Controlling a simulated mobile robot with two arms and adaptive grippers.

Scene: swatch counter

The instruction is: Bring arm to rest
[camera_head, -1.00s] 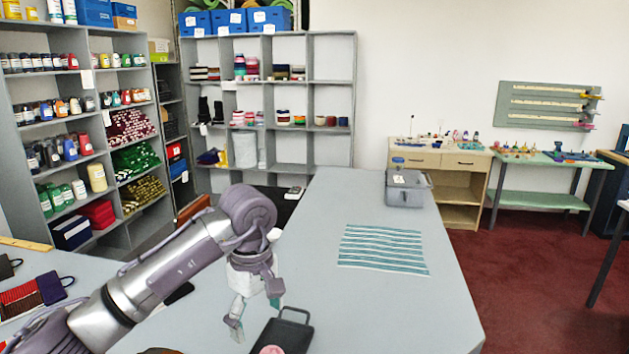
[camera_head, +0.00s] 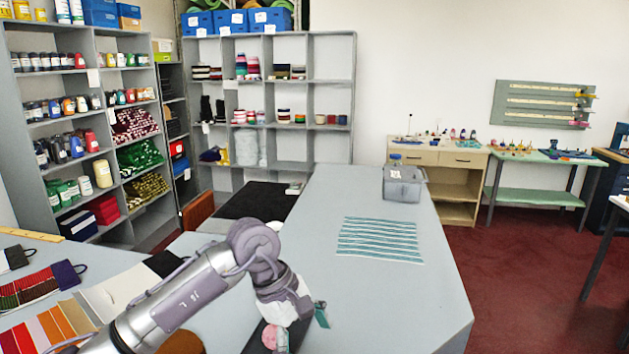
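My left arm comes in from the lower left over the grey counter (camera_head: 365,290). My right gripper is not in view.
A teal-striped cloth (camera_head: 380,239) lies flat on the counter, right of my gripper. A grey box (camera_head: 403,184) stands at the far end. Swatch cards (camera_head: 45,328) lie at the lower left. Shelves (camera_head: 333,145) stand behind. The counter between cloth and gripper is clear.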

